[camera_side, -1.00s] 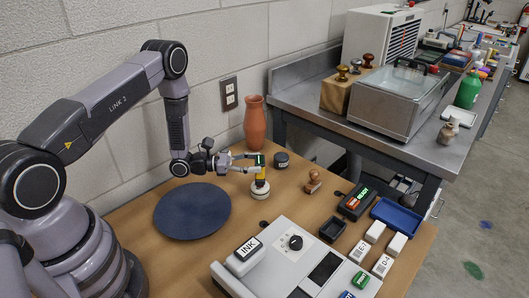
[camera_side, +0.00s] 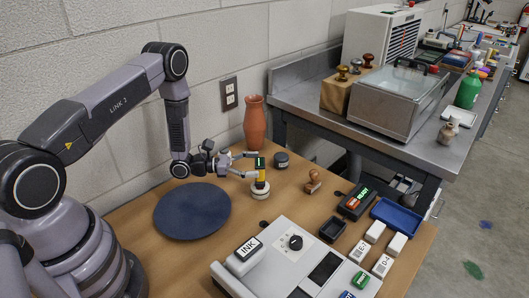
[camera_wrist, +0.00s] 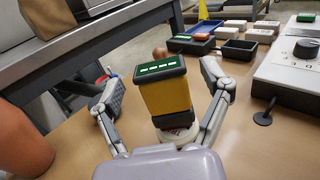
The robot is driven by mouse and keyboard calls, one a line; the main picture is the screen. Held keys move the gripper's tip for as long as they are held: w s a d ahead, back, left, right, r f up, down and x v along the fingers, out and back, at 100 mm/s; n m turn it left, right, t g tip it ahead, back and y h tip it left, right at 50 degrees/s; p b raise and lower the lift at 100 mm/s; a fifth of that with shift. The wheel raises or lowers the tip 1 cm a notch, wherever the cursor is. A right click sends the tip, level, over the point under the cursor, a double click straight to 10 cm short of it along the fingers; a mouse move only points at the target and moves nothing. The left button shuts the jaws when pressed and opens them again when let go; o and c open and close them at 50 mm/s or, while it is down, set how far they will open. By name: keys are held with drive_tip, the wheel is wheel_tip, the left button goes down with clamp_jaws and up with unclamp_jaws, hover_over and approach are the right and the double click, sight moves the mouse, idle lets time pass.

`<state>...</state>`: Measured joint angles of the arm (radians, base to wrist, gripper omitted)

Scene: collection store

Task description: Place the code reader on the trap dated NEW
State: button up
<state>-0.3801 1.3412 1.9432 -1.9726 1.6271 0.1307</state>
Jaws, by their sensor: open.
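The code reader (camera_side: 260,175), a yellow block with a black top and green display, stands upright on a small white round piece (camera_side: 260,194) near the back of the wooden bench. That piece shows under it in the wrist view, with reddish marking I cannot read; I cannot tell whether it is the trap dated NEW. My gripper (camera_side: 252,166) is open at the code reader. In the wrist view its fingers are spread on both sides of the code reader (camera_wrist: 166,98), with visible gaps. Two white labelled blocks (camera_side: 361,250) (camera_side: 382,266) lie at the right; their lettering is unclear.
A dark round mat (camera_side: 191,211) lies left of my gripper. A terracotta vase (camera_side: 254,122) and dark jar (camera_side: 281,159) stand behind. A wooden stamp (camera_side: 312,182), black tray (camera_side: 332,229), blue tray (camera_side: 397,217) and grey machine (camera_side: 300,262) are right and in front.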

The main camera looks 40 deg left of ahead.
drive_tip(key=s+a+r, duration=0.4)
drive_tip(key=r, duration=0.3)
drive_tip(key=s+d+r+m+g+h, duration=0.1)
drive_tip(key=s+d+r+m+g, duration=0.45)
drive_tip(key=r+m, duration=0.2)
drive_tip(key=s+d+r+m+g, duration=0.5)
drive_tip(key=r+m+g, duration=0.2)
drive_tip(key=r, duration=0.1)
drive_tip(key=s+a+r+m+t+y, duration=0.2)
drive_tip(key=s+a+r+m+y, duration=0.1)
drive_tip(key=s+r+m+y, duration=0.2)
drive_tip(key=s+a+r+m+t+y, duration=0.3)
drive_tip(key=s+m+y, duration=0.4)
drive_tip(key=s, duration=0.4)
drive_tip(key=shift+a+r+y, duration=0.7)
drive_tip(key=shift+r+y, duration=0.2)
